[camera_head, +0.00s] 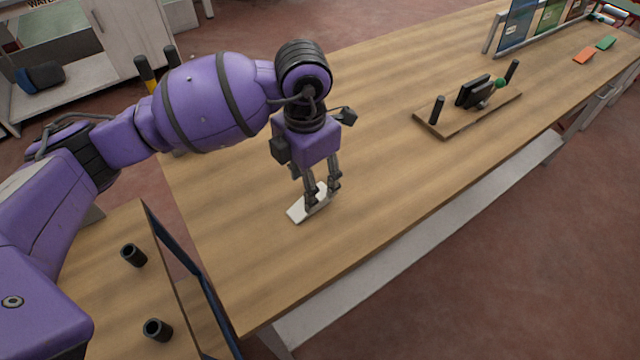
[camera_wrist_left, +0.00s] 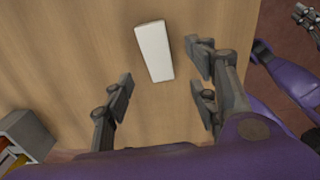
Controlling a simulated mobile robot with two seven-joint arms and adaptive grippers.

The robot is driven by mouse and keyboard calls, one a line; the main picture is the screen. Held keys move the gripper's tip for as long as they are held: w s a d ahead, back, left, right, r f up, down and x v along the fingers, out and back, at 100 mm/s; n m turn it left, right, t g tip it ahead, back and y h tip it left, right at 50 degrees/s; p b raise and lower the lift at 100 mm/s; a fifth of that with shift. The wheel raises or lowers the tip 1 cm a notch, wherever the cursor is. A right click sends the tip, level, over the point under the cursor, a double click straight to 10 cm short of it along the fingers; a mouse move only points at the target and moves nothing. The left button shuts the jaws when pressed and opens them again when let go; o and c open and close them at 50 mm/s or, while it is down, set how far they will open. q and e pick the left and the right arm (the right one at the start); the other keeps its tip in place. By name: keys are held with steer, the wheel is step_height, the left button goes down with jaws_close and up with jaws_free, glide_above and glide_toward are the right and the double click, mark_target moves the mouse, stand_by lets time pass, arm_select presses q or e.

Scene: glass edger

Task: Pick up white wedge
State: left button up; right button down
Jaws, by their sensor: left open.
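The white wedge (camera_head: 308,205) lies on the wooden table, a flat pale block near the table's near-left part. In the left wrist view the white wedge (camera_wrist_left: 153,52) lies ahead of the fingers, roughly between their lines. My left gripper (camera_head: 321,197) points down right over the wedge, and its fingers hide part of it in the head view. The gripper also shows in the left wrist view (camera_wrist_left: 160,92), with its fingers apart and nothing between the tips. Whether a finger touches the wedge cannot be told.
A wooden board (camera_head: 468,115) with black posts and a dark device stands farther right on the table. Orange (camera_head: 583,56) and green (camera_head: 606,42) pieces lie at the far right. Black cylinders (camera_head: 134,255) stand at the lower left, beside a dark upright panel (camera_head: 190,275). The table around the wedge is clear.

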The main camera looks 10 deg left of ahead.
mark_target(296, 213)
arm_select(q)
step_height(296, 213, down, 2)
steer(key=shift+s+f, duration=0.1)
steer(key=f, duration=0.3)
steer(key=shift+w+f, duration=0.25)
steer(key=shift+f, duration=0.3)
arm_select(e)
steer(key=shift+w+r, duration=0.1)
steer(key=shift+r, duration=0.25)
arm_select(q)
steer(key=shift+c, duration=0.5)
steer(key=c, duration=1.2)
arm_select(e)
steer(key=shift+f, duration=0.15)
arm_select(q)
steer(key=shift+r, duration=0.2)
